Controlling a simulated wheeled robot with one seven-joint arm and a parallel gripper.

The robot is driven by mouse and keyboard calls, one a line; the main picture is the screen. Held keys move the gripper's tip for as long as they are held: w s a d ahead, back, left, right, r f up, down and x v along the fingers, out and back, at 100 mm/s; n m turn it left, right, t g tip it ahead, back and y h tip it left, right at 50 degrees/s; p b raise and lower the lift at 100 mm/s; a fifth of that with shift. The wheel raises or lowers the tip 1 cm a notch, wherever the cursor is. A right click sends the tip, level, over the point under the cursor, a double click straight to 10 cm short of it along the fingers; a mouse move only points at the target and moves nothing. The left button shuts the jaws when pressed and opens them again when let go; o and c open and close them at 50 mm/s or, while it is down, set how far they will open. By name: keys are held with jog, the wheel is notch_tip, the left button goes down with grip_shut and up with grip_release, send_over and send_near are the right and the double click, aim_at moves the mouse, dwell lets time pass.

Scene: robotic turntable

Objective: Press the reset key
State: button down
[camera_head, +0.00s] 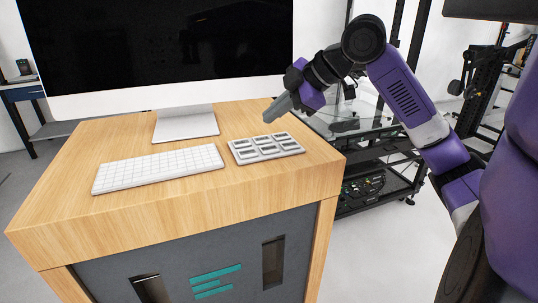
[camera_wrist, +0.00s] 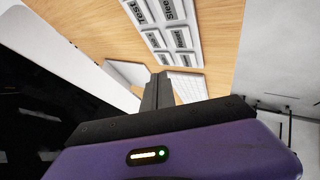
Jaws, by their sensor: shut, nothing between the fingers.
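A small grey keypad (camera_head: 239,155) with several wide labelled keys lies on the wooden desk, right of the white keyboard. It also shows at the top of the wrist view (camera_wrist: 172,48), where its key labels are rotated and partly cut off. I cannot tell for sure which key is the reset key. My gripper (camera_head: 270,117) is shut and empty, held above the back part of the keypad and apart from it in the head view. Its dark fingers show in the wrist view (camera_wrist: 158,90), pointing toward the desk.
The white keyboard (camera_head: 158,168) lies left of the keypad. A large monitor (camera_head: 160,45) on a pale stand (camera_head: 185,124) rises behind them. The wooden desk (camera_head: 90,215) ends just right of the keypad. A dark shelf rack with a glass top (camera_head: 350,125) stands beyond.

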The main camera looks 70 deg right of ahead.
aim_at(273, 149)
jog(key=shift+f+b, duration=1.55)
jog(key=shift+f, duration=1.05)
jog(key=shift+f, duration=0.1)
jog(key=shift+f+b, duration=0.3)
jog(key=shift+b, duration=0.05)
jog(key=shift+f+b, duration=0.3)
jog(key=shift+f, duration=0.1)
dwell(0.4)
jog(key=shift+r, duration=0.15)
jog(key=shift+r+p, duration=0.65)
jog(key=shift+r, duration=0.05)
notch_tip(273, 149, up, 5)
jog(key=p, duration=0.4)
dwell(0.3)
